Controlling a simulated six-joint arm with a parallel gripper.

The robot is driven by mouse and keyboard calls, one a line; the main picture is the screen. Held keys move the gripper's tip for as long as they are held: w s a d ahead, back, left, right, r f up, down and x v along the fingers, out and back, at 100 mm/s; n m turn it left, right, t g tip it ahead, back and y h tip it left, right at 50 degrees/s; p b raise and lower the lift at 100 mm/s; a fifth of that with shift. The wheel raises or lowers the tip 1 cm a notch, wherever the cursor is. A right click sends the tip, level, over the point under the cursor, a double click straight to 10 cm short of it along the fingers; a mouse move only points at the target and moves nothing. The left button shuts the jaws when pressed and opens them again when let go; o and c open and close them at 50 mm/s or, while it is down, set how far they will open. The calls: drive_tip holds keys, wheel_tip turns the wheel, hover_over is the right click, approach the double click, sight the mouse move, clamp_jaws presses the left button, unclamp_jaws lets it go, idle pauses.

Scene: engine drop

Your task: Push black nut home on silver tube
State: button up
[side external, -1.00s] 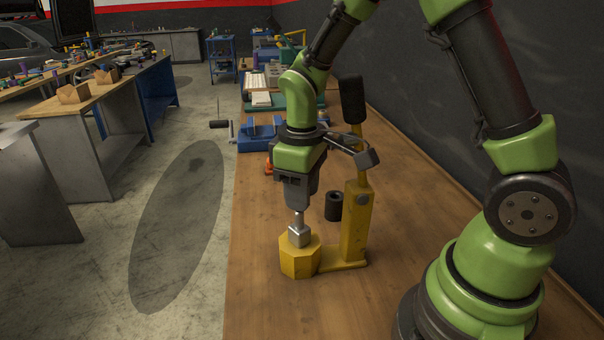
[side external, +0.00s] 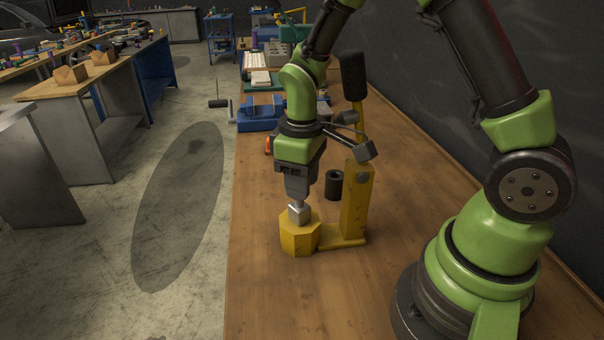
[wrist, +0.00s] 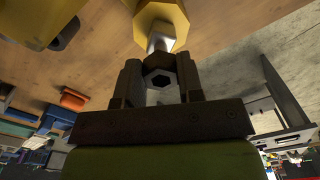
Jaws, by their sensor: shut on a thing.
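The silver tube (side external: 299,214) stands upright on a yellow octagonal block (side external: 299,236). In the wrist view the tube (wrist: 160,42) runs from the yellow block (wrist: 160,14) toward my jaws. My gripper (side external: 299,201) points down directly over the tube, its fingertips close to the wider silver part. In the wrist view my gripper (wrist: 160,84) is shut on the black nut (wrist: 160,78), a dark hexagonal ring between the fingers. The nut is in line with the tube's end. The side view does not show the nut; how far it sits on the tube cannot be told.
A yellow post (side external: 356,200) with a black-gripped lever (side external: 353,76) stands just right of the block. A black cylinder (side external: 333,186) is beside the post. A blue vise (side external: 262,118) is farther back. The wooden bench (side external: 300,300) is clear in front.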

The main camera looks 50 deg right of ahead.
drive_tip(key=shift+f, duration=1.4)
drive_tip(key=o, duration=1)
drive_tip(key=shift+r, duration=0.1)
wheel_tip(320, 180, up, 10)
drive_tip(key=shift+f, duration=0.1)
